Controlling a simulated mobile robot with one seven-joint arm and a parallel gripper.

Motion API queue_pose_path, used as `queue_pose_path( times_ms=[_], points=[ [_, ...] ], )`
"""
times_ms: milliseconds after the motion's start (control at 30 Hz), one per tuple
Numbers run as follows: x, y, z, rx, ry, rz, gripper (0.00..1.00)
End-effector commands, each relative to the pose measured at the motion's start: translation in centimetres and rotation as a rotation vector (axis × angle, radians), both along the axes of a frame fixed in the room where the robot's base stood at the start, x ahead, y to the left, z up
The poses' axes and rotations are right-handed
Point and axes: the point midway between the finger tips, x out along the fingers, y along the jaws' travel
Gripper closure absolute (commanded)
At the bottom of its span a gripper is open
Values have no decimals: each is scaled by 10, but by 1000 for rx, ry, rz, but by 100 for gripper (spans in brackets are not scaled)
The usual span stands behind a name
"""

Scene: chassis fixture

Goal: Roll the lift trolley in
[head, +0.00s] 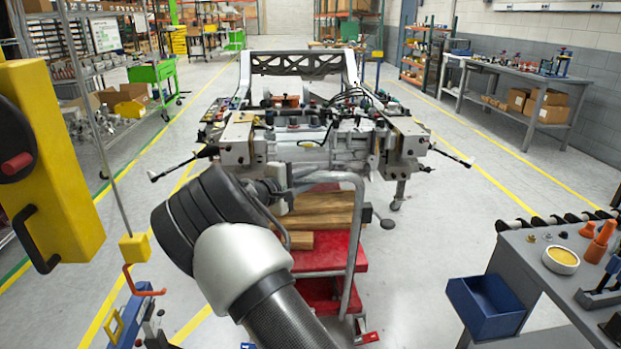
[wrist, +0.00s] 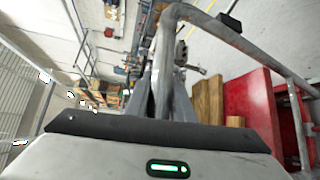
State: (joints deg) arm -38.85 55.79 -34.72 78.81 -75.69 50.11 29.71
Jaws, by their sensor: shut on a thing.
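The lift trolley has a red platform (head: 340,252) with wooden blocks (head: 325,222) on top and a grey tube handle (head: 357,235) at its near end. It stands on the floor at the near end of the chassis (head: 312,155); how far it reaches under the chassis is hidden. My gripper (head: 277,190) is at the left side of the handle. In the wrist view my gripper (wrist: 166,105) is shut on the handle tube (wrist: 168,60), with the red platform (wrist: 255,110) and wooden blocks (wrist: 208,105) to the right. My arm hides the trolley's lower left part.
A grey workbench (head: 545,275) with a blue bin (head: 487,305) stands at near right. A yellow unit (head: 50,165) hangs at left, with a yellow pendant (head: 135,248) beside it. Thin rods stick out from the chassis sides. Floor is clear right of the trolley.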

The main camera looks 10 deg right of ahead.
Motion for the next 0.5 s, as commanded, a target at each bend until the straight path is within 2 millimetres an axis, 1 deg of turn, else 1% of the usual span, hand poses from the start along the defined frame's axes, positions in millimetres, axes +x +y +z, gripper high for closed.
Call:
queue_pose_path(
  times_ms=[33, 100, 133, 233, 500],
  points=[
    [2, 1, 12, -5, -17, 1, 100],
    [2, 1, 12, -4, -18, 1, 100],
    [2, 1, 12, -6, -18, 1, 77],
    [2, 1, 11, -4, -17, 1, 60],
    [1, 1, 5, -2, -8, 0, 60]
  ],
)
